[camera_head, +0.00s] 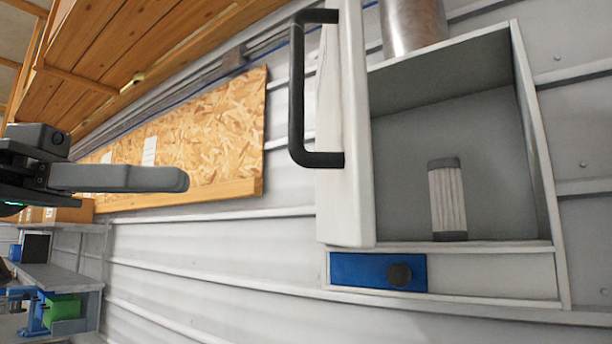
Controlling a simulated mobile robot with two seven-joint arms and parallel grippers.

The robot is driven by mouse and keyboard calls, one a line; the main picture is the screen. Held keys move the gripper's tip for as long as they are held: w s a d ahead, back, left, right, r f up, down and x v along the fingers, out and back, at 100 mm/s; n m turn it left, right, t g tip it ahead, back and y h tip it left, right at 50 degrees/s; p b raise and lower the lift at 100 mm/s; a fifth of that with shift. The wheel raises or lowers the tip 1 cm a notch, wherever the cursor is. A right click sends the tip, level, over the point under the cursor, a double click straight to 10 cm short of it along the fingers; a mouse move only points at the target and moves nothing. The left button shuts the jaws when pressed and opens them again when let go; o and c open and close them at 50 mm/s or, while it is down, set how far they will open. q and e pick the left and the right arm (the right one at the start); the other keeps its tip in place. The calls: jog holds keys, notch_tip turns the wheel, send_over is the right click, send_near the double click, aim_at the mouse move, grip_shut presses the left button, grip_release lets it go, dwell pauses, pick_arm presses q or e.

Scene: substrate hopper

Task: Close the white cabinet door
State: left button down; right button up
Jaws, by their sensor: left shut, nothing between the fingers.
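The white cabinet (540,140) is on the wall at the right of the head view, and its grey inside is visible. Its white door (345,200) stands open at the cabinet's left side, seen nearly edge-on. A black bar handle (297,95) sticks out to the left from the door. My left gripper (180,180) comes in from the left edge, shut and empty. In the picture it lies left of the door and handle, apart from both. My right gripper is not in view.
A ribbed cylinder (447,200) stands inside the cabinet. A blue panel with a black knob (400,275) is below it, and a metal pipe (412,25) above. A chipboard panel (210,130) is on the wall behind my left gripper. A workbench (70,280) is at lower left.

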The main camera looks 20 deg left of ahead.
aim_at(346, 182)
pick_arm(q)
jog(key=p+x, duration=0.2)
jog(key=x, duration=0.9)
jog(key=shift+w+d+p, duration=0.15)
jog(key=shift+d+p, duration=0.15)
jog(key=shift+d, duration=0.05)
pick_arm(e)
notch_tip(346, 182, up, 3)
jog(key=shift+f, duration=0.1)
pick_arm(q)
jog(key=shift+w+d, duration=0.1)
jog(key=shift+w, duration=0.05)
